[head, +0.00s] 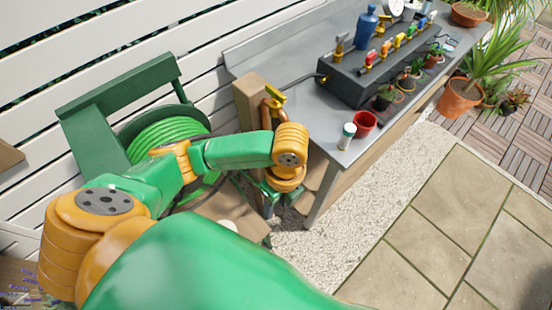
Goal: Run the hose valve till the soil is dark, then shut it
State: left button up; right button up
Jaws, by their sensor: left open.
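A yellow valve lever (275,96) sits on a brass-coloured tap at the top of a wooden post (247,105), left of the grey bench. My left arm crosses in front of the post. My left gripper (277,197) hangs below the valve, apart from it, pointing down beside the bench leg. It is open, and I see nothing in it; its fingertips are partly hidden by my wrist. Small potted plants (385,97) stand in a row along the dark box on the bench. Their soil is too small to judge. My right gripper is out of view.
A green hose reel (165,135) stands against the white slat fence at left. A dark box (365,75) with several coloured valves, a red pot (364,124) and a white bottle (346,136) are on the bench (310,115). Paving (400,250) lies clear at right.

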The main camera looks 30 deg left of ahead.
pick_arm(q)
jog(key=shift+s+d+r, duration=0.25)
jog(key=shift+s, duration=0.3)
jog(key=shift+s+d+r, duration=0.2)
jog(key=shift+s+r, duration=0.05)
jog(key=shift+s, duration=0.25)
